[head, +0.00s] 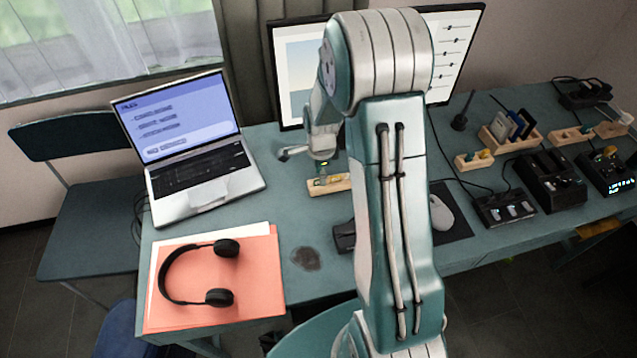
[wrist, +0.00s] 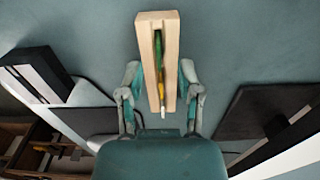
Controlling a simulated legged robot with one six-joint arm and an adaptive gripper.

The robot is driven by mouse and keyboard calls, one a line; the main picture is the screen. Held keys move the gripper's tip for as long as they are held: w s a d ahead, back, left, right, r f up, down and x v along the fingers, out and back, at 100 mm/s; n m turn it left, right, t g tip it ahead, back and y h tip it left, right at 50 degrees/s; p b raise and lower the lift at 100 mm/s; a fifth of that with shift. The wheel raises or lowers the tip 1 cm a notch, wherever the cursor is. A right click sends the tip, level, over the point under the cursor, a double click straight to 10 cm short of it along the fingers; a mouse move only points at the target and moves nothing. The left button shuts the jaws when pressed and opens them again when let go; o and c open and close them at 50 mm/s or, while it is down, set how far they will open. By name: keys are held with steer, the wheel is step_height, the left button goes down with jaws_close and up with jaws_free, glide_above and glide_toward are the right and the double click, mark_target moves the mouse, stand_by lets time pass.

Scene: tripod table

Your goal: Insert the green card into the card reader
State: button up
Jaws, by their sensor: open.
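A pale wooden holder (head: 334,186) stands on the table below my gripper (head: 319,172). In the wrist view, the holder (wrist: 172,22) has a long slot. The green card (wrist: 158,52) shows as a thin green edge in the slot, with a yellow piece (wrist: 161,92) and a small white piece beyond it. My gripper (wrist: 163,85) is open, with one finger on each side of the holder; I cannot tell whether they touch it. A black device (head: 343,237), possibly the card reader, is partly hidden behind my arm; it also appears in the wrist view (wrist: 35,70).
A laptop (head: 205,185) stands left of the holder, and a monitor (head: 300,65) behind it. Headphones (head: 170,270) lie on an orange folder (head: 262,290). A mouse (head: 441,213), wooden holders (head: 498,143) and black devices (head: 549,180) fill the right side.

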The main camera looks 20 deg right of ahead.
steer(key=shift+f, duration=0.95)
jaws_close()
steer(key=shift+r, duration=0.1)
